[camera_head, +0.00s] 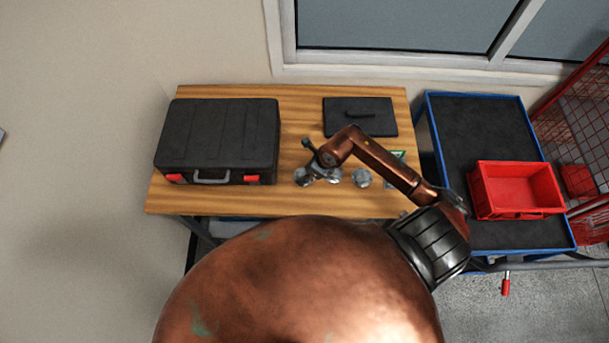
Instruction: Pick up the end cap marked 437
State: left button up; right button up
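Small grey metal round parts that look like end caps stand near the front of the wooden table. One end cap (362,178) stands clear to the right of my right gripper. Another (334,176) is partly behind the gripper, and a third grey part (301,177) shows at its left. No number can be read on any of them, so I cannot tell which is marked 437. My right gripper (314,176) is over or among these parts; its fingers are too small and covered to tell whether they are open or touching anything. My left gripper is not in view.
A black case (220,135) fills the left of the wooden table (300,97). A black flat item (385,117) lies at the back right. A green-edged item (398,154) is partly behind my arm. At right, a blue-edged cart (460,120) holds a red bin (515,188).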

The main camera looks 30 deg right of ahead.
jog(key=shift+f, duration=0.1)
jog(key=c, duration=0.9)
